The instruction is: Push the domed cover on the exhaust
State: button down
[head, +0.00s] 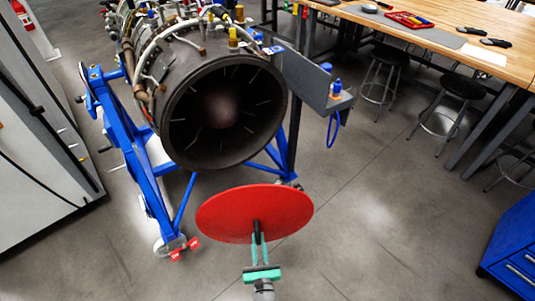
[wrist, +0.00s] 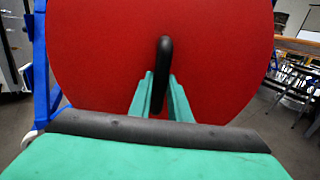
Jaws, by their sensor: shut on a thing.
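The domed cover (head: 225,212) is a red disc with a black handle at its middle. My gripper (head: 258,240) is shut on the black handle, and the cover is held in the air in front of me. In the wrist view the red cover (wrist: 100,60) fills most of the picture, and the handle (wrist: 164,60) stands between the green fingers (wrist: 160,92). The exhaust (head: 222,112) is the round dark open end of the turbine, with a cone inside. It is beyond and above the cover in the head view, apart from it. The cover hides the exhaust in the wrist view.
A blue stand (head: 140,155) with wheels carries the turbine. A grey side panel (head: 305,80) with a small shelf is at the exhaust's right. A wooden workbench (head: 460,50) and stools (head: 385,72) are at the right. A blue drawer cabinet (head: 515,255) is lower right. The floor between is clear.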

jog(key=w+r+n+y, duration=0.1)
jog(key=w+r, duration=0.1)
jog(key=r, duration=0.2)
jog(key=w+d+r+n+y, duration=0.1)
jog(key=w+r+n+y, duration=0.1)
jog(key=r, duration=0.3)
jog(key=w+r+n+y, duration=0.1)
jog(key=w+r, duration=0.1)
jog(key=r, duration=0.2)
jog(key=shift+w+d+r+g, duration=0.2)
jog(key=shift+d+g, duration=0.1)
jog(key=shift+d, duration=0.1)
jog(key=w+r+n+g+y, duration=0.1)
jog(key=w+r+n+y, duration=0.25)
jog(key=r, duration=0.75)
notch_tip(320, 180, up, 10)
jog(key=r+n, duration=0.1)
jog(key=n, duration=0.1)
send_over(258, 202)
jog(key=w, duration=0.4)
jog(key=shift+f+x, duration=0.2)
jog(key=shift+x, duration=0.95)
jog(key=shift+f+x, duration=0.15)
jog(key=shift+x, duration=0.95)
jog(key=shift+w+m+h, duration=0.25)
jog(key=shift+w, duration=0.1)
jog(key=shift+w+a, duration=0.35)
jog(key=shift+w, duration=0.25)
jog(key=shift+w+a+r, duration=0.1)
jog(key=shift+w, duration=0.05)
